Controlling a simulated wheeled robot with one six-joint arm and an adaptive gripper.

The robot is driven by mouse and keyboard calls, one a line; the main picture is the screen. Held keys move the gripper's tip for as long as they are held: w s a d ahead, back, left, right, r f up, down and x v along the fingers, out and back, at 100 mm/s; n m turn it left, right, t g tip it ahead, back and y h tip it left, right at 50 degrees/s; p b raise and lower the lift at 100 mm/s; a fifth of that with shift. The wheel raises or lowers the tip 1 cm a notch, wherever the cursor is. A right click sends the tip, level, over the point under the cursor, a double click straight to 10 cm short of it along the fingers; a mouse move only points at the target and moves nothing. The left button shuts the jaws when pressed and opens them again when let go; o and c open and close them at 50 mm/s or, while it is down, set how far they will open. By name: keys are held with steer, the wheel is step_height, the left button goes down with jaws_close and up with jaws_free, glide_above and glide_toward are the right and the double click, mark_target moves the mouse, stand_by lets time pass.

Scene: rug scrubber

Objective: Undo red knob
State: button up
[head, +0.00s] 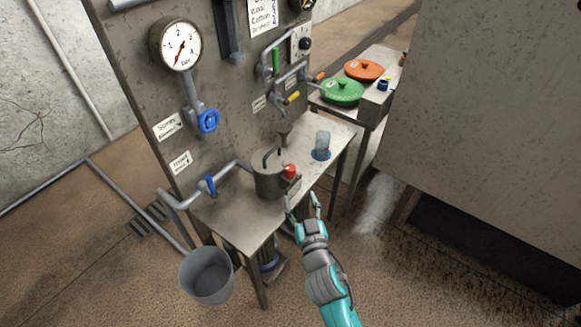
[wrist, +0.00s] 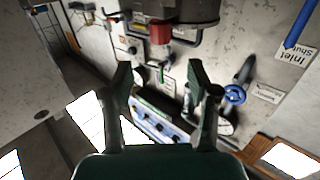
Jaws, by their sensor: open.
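The red knob (head: 290,170) is on the right side of a grey metal pot (head: 267,185) standing on the metal workbench (head: 240,208). In the wrist view, the red knob (wrist: 160,33) shows near the top, just below the dark underside of the pot (wrist: 185,12). My gripper (head: 302,203) is open and empty, at the bench's front edge, just in front of and below the knob. In the wrist view, my two fingers (wrist: 160,75) are spread, with the knob beyond their tips and apart from them.
A back panel carries a pressure gauge (head: 176,46), a blue valve wheel (head: 208,121) and pipes. A blue-handled valve (head: 210,185) is left of the pot, and a glass jar (head: 322,145) is to its right. A bucket (head: 207,274) stands front left. A large grey wall (head: 480,100) bounds the right.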

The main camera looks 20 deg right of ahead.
mark_target(292, 172)
steer(key=w, duration=0.8)
steer(key=w+d, duration=0.1)
steer(key=w, duration=0.3)
steer(key=shift+w+r, duration=0.1)
steer(key=shift+r, duration=0.3)
jaws_close()
